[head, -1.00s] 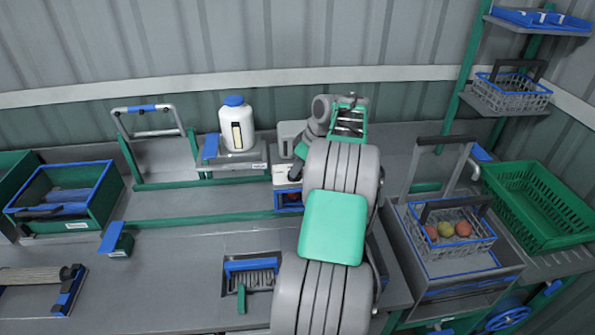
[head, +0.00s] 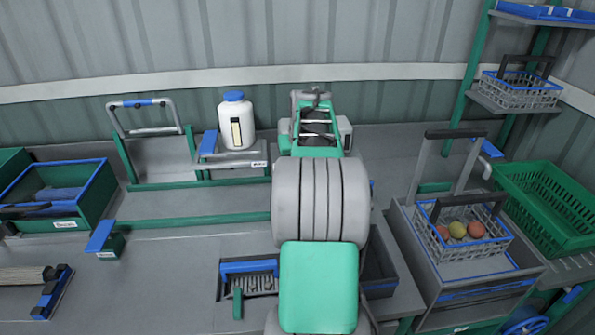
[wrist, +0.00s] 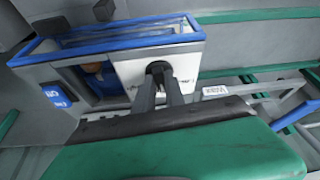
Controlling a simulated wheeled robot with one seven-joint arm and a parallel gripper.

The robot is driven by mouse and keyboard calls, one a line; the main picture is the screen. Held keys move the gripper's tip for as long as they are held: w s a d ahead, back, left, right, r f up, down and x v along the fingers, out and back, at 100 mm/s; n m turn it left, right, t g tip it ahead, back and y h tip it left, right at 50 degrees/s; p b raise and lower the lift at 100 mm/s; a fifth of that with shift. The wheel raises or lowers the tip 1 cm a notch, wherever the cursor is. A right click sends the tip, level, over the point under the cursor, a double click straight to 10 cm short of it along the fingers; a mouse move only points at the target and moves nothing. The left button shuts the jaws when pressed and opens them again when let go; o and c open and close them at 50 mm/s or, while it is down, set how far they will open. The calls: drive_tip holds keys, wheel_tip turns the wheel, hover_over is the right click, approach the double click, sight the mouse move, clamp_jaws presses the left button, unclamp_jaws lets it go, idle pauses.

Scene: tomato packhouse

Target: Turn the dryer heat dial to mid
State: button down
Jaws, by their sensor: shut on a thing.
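In the head view my gripper is hidden by my arm.
A white bottle with a blue cap (head: 234,120) stands left of the dryer. A wire basket of tomatoes (head: 436,240) is at the right. The bench (head: 165,265) at front left is largely clear.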

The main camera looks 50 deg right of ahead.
drive_tip(key=shift+m+g, duration=0.3)
drive_tip(key=shift+m, duration=0.2)
drive_tip(key=c, duration=1.4)
unclamp_jaws()
drive_tip(key=shift+h, duration=0.3)
drive_tip(key=b+v, duration=0.1)
drive_tip(key=v, duration=0.7)
drive_tip(key=shift+f, duration=0.1)
